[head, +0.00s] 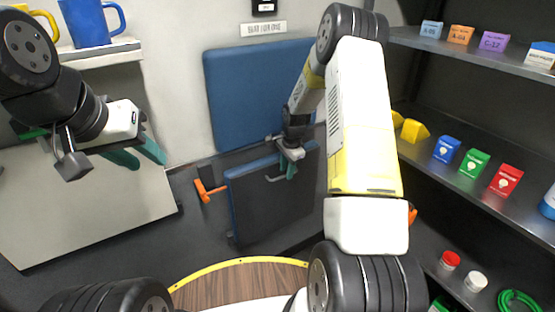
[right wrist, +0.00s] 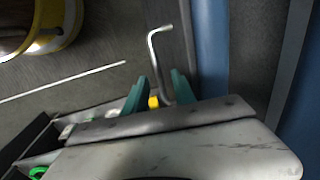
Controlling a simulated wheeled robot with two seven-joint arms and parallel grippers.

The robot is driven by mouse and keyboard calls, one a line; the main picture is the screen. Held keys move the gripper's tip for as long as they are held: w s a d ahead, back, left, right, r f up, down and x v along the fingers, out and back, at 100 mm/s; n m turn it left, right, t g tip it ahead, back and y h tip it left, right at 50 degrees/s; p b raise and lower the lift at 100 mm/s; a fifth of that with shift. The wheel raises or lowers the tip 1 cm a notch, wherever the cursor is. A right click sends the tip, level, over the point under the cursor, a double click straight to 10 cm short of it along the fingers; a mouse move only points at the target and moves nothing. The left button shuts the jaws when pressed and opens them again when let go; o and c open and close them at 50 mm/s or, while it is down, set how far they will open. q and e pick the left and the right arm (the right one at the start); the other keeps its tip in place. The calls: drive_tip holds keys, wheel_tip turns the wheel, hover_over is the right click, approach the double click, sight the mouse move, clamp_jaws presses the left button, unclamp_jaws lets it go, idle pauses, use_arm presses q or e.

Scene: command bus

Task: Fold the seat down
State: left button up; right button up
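The seat (head: 265,205) is a dark panel with a blue cushion edge, standing nearly upright below the blue backrest (head: 258,90) on the wall. A thin metal bar handle (head: 275,179) is on its dark face; the bent handle also shows in the right wrist view (right wrist: 154,50). My right gripper (head: 290,170) is at the seat's upper part, beside the handle. In the right wrist view its teal fingers (right wrist: 160,90) are apart, with the handle's lower end between them; I cannot tell whether they touch it. My left gripper (head: 138,154) is open and empty, away from the seat.
An orange lever (head: 207,191) is left of the seat. Shelves with small boxes (head: 475,162) and jars line the right. A pale counter panel (head: 90,210) and a shelf with mugs (head: 88,22) are at the left. A round wooden surface (head: 235,285) with yellow rim is in front.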

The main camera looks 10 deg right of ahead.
drive_tip(key=shift+f, duration=0.35)
clamp_jaws()
drive_tip(key=shift+w, duration=0.1)
idle(1.1)
